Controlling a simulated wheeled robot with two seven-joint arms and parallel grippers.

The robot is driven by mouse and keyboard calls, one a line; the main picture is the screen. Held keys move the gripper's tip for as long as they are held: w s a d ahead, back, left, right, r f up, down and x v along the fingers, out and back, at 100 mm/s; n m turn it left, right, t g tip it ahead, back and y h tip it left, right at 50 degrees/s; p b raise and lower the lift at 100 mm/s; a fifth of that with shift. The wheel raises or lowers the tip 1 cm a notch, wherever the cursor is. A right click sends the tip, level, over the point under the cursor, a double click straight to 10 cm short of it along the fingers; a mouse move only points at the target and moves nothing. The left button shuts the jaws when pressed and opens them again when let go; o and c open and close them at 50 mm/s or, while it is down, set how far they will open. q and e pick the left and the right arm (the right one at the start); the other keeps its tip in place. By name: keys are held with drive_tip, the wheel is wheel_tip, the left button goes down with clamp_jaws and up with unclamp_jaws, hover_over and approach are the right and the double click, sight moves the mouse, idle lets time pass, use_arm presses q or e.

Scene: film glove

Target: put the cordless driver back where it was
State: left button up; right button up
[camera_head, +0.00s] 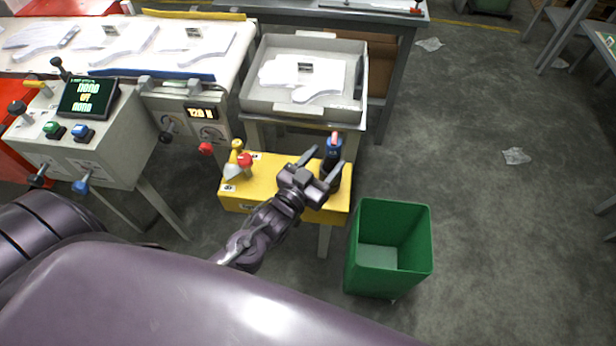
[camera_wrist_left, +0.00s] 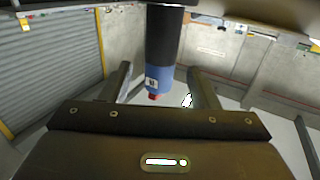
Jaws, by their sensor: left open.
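The cordless driver (camera_head: 333,150), dark with a blue part and a red tip, stands upright at the right end of the yellow stand (camera_head: 270,181). Its lower part is partly hidden by my gripper. My left gripper (camera_head: 324,166) is open, with its fingers beside the driver. In the left wrist view the driver (camera_wrist_left: 163,45) shows between the open fingers of the gripper (camera_wrist_left: 162,88), with a gap on each side. I cannot tell whether it touches either finger. My right gripper is not in view.
A red, yellow and white tool cluster (camera_head: 240,160) sits at the stand's left end. A green bin (camera_head: 390,285) stands on the floor to the right. A grey tray (camera_head: 255,107) with white film gloves is behind. A control console (camera_head: 110,150) is at left. Floor at right is mostly clear.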

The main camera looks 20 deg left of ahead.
use_arm(q)
drive_tip(key=s+a, duration=0.1)
drive_tip(key=s, duration=0.6)
drive_tip(key=shift+s+a, duration=0.3)
drive_tip(key=shift+s, duration=0.1)
